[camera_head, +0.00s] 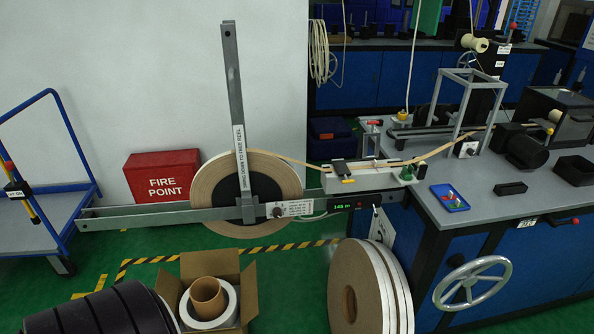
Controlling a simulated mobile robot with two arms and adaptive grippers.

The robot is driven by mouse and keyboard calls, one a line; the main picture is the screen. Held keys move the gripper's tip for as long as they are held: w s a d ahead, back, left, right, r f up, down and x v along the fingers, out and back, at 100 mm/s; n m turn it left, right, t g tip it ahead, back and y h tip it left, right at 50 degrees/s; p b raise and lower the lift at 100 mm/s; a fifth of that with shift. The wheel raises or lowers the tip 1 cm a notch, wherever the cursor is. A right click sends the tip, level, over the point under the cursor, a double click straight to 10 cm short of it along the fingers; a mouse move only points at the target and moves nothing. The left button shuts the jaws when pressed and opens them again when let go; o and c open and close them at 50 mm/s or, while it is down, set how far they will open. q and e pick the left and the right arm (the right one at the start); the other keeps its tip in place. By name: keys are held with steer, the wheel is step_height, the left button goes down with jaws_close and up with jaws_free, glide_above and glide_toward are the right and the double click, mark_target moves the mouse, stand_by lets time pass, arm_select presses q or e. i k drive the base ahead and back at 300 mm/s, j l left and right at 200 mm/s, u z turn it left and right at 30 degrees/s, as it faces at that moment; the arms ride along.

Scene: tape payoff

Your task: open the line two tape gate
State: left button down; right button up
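The tape gate (234,85) is a long grey metal bar standing nearly upright in front of a large tape reel (281,185). Tan tape (290,158) runs from the reel to the right, over a small guide plate (360,178) and on to the bench.
A blue trolley (82,150) stands at the left. Spare reels (356,290) and an open cardboard box (248,288) stand on the floor below the rail. A bench (480,208) with a handwheel (472,283) fills the right. A red fire point box (162,176) is by the wall.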

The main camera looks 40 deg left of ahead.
mark_target(342, 170)
steer(key=u, duration=1.05)
steer(key=i+l+u, duration=0.1)
steer(key=i+l, duration=0.15)
steer(key=i, duration=0.1)
